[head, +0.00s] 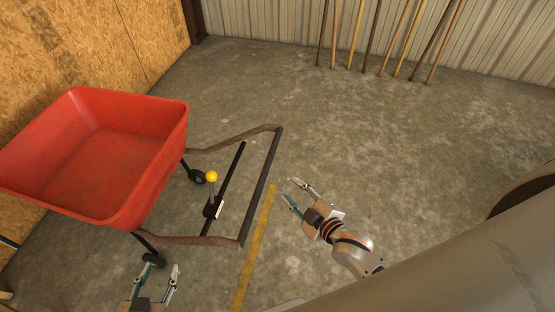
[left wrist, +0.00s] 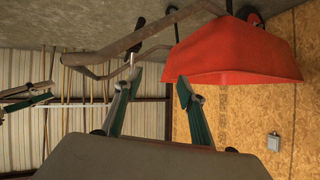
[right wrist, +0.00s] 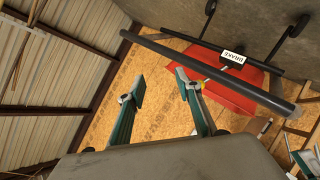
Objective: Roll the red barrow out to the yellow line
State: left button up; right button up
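The red barrow (head: 95,160) stands at left in the head view, its tray empty. Its two brown handles reach right to a black crossbar (head: 262,185). A brake lever with a yellow knob (head: 212,176) stands between the handles; its BRAKE label (right wrist: 233,57) shows in the right wrist view. The yellow line (head: 254,246) lies on the floor just right of the crossbar. My left gripper (head: 158,271) is open and empty, near the barrow's front wheel and near handle. My right gripper (head: 290,189) is open and empty, right of the crossbar and line, apart from both.
Several long poles (head: 370,35) lean on the corrugated wall at the back. A chipboard wall (head: 90,45) stands close behind the barrow at left. The concrete floor (head: 400,140) right of the line is clear. A dark round-edged object (head: 520,193) shows at the right edge.

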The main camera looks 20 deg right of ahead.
aim_at(271, 163)
jog(key=w+f+n+b, duration=0.2)
jog(key=w+n+b, duration=0.1)
jog(key=w, duration=0.3)
jog(key=w+a+f+n+t+b, duration=0.1)
jog(key=w+f+n+b, duration=0.2)
jog(key=w, duration=0.3)
jog(key=w+f+n+t+b, duration=0.1)
jog(key=w+f+n+b, duration=0.1)
jog(key=w, duration=0.4)
jog(key=shift+w+a+f+n+b, duration=0.1)
jog(key=shift+f+n+b, duration=0.05)
jog(key=shift+n+b, duration=0.4)
jog(key=shift+w+a+f+n+b, duration=0.15)
jog(key=shift+n+b, duration=0.15)
jog(key=shift+n, duration=0.35)
jog(key=shift+w+a, duration=0.1)
jog(key=shift+w, duration=0.4)
pick_arm(q)
notch_tip(271, 163, down, 10)
jog(key=s, duration=0.2)
jog(key=shift+a+g, duration=0.2)
jog(key=shift+g, duration=0.2)
jog(key=shift+s, duration=0.1)
pick_arm(e)
grip_shut()
